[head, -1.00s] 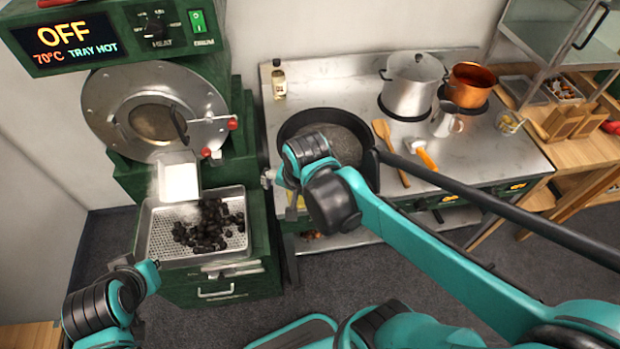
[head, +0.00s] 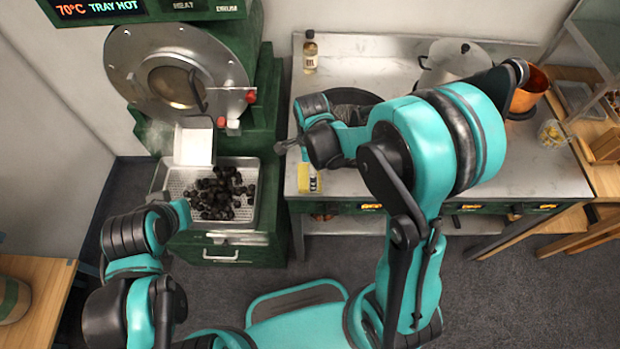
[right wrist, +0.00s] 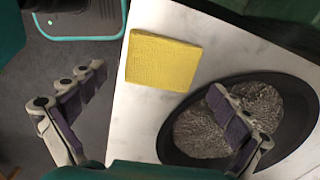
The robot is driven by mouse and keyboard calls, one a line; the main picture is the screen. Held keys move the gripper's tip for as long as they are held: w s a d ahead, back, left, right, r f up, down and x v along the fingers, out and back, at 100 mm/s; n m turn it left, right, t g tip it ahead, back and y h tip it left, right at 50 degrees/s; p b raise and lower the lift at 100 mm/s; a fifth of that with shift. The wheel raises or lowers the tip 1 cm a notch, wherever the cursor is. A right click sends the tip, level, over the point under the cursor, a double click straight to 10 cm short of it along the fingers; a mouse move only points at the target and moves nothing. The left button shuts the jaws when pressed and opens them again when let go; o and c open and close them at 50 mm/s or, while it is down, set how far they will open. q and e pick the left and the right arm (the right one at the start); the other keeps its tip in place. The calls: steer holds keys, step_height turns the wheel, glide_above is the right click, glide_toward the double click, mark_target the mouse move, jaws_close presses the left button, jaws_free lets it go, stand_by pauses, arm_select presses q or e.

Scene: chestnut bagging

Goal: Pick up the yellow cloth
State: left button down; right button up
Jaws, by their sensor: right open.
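The yellow cloth (head: 310,180) lies flat at the front left edge of the steel worktop. In the right wrist view the cloth (right wrist: 163,62) is a neat folded rectangle. My right gripper (right wrist: 157,84) is open and empty, its two fingers spread on either side of the cloth's near end. In the head view my right gripper (head: 288,146) is small and partly hidden, above the worktop's left edge, a little behind the cloth. My left arm is at the lower left; its fingers cannot be seen.
A black pan (right wrist: 172,150) sits close beside the cloth, with one finger over it. A bottle (head: 310,52), a steel pot (head: 452,60) and a copper pot (head: 528,90) stand farther back. Left of the worktop is the green roaster with a tray (head: 178,180) of chestnuts.

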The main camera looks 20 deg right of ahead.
step_height(320, 180, down, 2)
steer(key=shift+f, duration=0.15)
steer(key=c, duration=1)
steer(key=shift+c, duration=0.2)
steer(key=shift+r, duration=0.5)
steer(key=r+p, duration=0.1)
steer(key=r, duration=0.3)
steer(key=shift+s+d+p, duration=0.1)
steer(key=shift+s+p, duration=0.1)
steer(key=shift+p, duration=0.15)
steer(key=s+d+r+p, duration=0.3)
steer(key=s+d+r, duration=0.2)
steer(key=s, duration=0.4)
steer(key=shift+s+d+r, duration=0.35)
steer(key=shift+r, duration=0.25)
